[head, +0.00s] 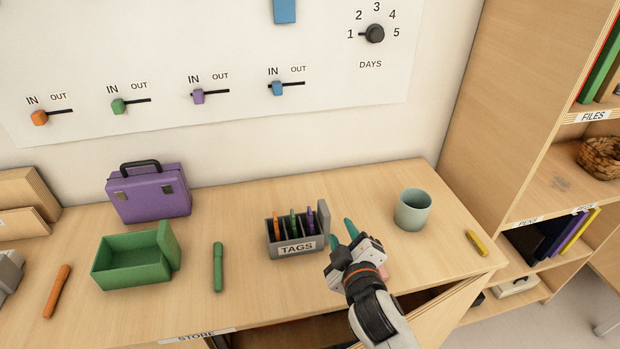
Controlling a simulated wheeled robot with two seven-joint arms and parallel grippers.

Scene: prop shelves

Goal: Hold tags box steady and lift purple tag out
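The grey tags box (272,238), labelled TAGS, stands on the wooden counter with a raised grey panel at its right end. The purple tag (310,221) stands upright in its right-hand slot, beside a green tag (293,222) and an orange tag (277,224). My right gripper (342,235) is just right of the box, its teal fingertips a little apart with nothing seen between them. It is close to the end panel; I cannot tell whether it touches. My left gripper is not in view.
A grey-green cup (413,211) and a yellow marker (477,242) are to the right. A green marker (218,267), an open green box (130,263), a purple case (149,196) and an orange marker (57,291) are to the left. A cabinet door (440,316) stands open below the counter.

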